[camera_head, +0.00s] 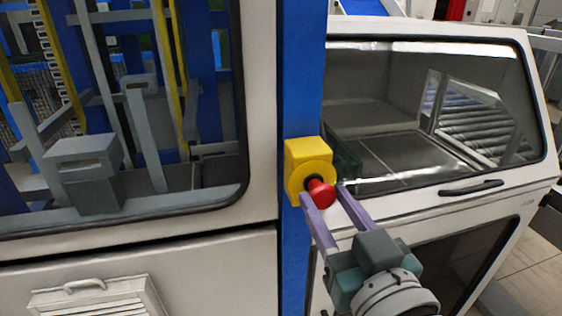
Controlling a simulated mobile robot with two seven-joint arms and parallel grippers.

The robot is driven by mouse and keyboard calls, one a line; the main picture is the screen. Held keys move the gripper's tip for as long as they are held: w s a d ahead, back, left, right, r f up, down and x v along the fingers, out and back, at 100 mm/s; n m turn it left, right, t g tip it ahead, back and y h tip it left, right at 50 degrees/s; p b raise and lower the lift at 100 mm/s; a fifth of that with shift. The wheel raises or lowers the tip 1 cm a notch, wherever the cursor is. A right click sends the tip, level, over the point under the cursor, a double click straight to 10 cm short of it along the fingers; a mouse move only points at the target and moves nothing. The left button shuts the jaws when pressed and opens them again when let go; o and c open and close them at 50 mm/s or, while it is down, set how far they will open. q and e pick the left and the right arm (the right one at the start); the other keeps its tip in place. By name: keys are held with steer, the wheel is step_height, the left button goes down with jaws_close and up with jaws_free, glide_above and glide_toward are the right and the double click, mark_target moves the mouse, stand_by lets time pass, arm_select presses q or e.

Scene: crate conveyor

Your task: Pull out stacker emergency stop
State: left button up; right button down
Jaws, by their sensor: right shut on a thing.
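The emergency stop is a red mushroom button (320,193) on a yellow housing (306,155), fixed to a blue post of the stacker (302,80). My right gripper (324,194) reaches up from the lower right, with its two purple fingers on either side of the red button. It is shut on the button. A short dark stem shows between the button and the yellow ring. My left gripper is not in view.
A white machine panel with a dark window (120,100) stands left of the post. On the right is a white cover with a glass window (440,110) and a dark handle (470,187). Bare floor (510,255) shows at the lower right.

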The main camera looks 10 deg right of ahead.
steer(key=shift+c, duration=1.8)
jaws_free()
steer(key=s+b, duration=0.1)
steer(key=s, duration=0.9)
steer(key=shift+d, duration=0.15)
steer(key=shift+w, duration=0.1)
